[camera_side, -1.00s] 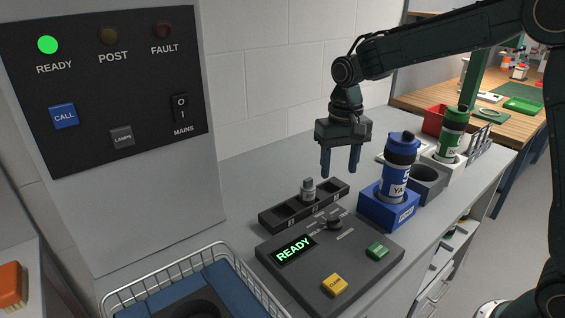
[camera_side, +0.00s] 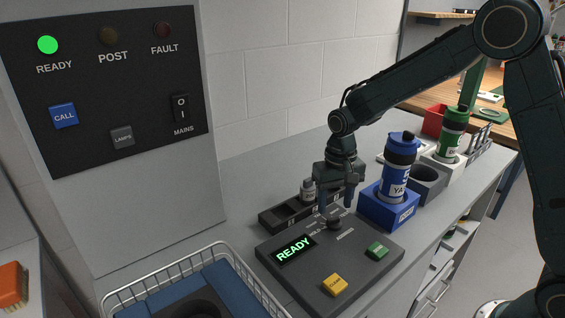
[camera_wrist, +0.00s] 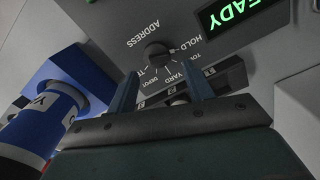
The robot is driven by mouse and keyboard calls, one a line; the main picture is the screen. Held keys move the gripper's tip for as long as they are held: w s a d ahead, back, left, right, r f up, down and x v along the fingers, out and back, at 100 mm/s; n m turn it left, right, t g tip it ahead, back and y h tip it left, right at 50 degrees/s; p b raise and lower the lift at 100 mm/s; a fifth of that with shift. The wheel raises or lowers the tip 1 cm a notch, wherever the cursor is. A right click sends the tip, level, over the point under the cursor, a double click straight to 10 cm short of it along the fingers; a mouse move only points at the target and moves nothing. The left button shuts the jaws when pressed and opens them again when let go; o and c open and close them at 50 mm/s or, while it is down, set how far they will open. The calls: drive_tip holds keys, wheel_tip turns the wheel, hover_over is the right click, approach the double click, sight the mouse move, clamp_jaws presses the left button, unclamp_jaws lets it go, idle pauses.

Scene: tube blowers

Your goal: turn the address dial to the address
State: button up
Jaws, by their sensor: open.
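The address dial, a small dark round knob (camera_side: 334,223), sits on the dark console (camera_side: 300,292) behind the READY display. In the wrist view the dial (camera_wrist: 157,54) shows with the words ADDRESS, HOLD, YARD and DEPOT printed around it; its pointer seems to face HOLD. My gripper (camera_side: 338,208) is low over the dial in the side view, fingers down. In the wrist view its two fingers (camera_wrist: 160,92) are apart with the dial just beyond their tips, and nothing is between them. The fingertips partly cover the dial's surroundings in the side view.
A blue-white carrier (camera_side: 397,170) stands in a blue holder (camera_side: 380,208) close right of my gripper. A dark rack (camera_side: 272,217) holding a small grey item (camera_side: 308,190) lies behind the console. Yellow (camera_side: 334,285) and green (camera_side: 377,251) buttons are on the console; a wire basket (camera_side: 150,285) is left.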

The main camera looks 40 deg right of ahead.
sight(333, 218)
drive_tip(key=shift+f, duration=1.85)
drive_tip(key=c, duration=1)
drive_tip(key=shift+o, duration=0.2)
